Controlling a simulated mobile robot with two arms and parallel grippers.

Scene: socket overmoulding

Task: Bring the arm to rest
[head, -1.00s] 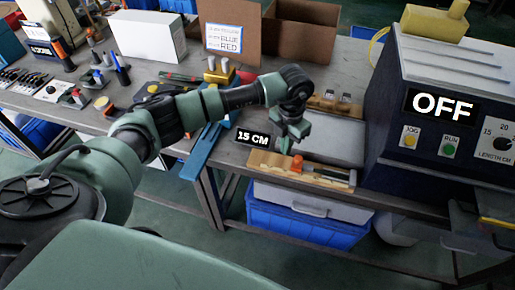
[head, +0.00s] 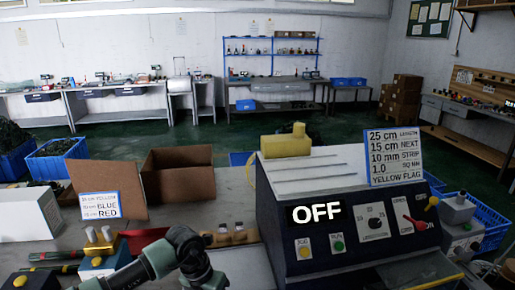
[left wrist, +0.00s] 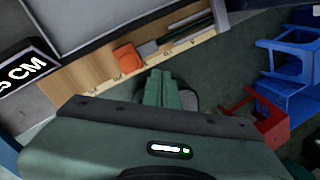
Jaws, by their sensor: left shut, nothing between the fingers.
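My left arm (head: 165,255) comes in along the bottom of the head view, over the near part of the bench. Its gripper is cut off by the lower edge there. In the left wrist view the left gripper (left wrist: 160,88) is shut with nothing between its fingers. It is beside the edge of a wooden fixture (left wrist: 80,72) that holds an orange piece (left wrist: 128,58). From this view I cannot tell its height over the fixture. My right gripper is in neither view.
A dark machine (head: 345,225) with an OFF display stands right of the arm. An open cardboard box (head: 180,172) and a white box (head: 28,215) stand on the bench. A 15 CM sign (left wrist: 25,72) is left of the fixture. A red stool (left wrist: 255,120) stands on the floor.

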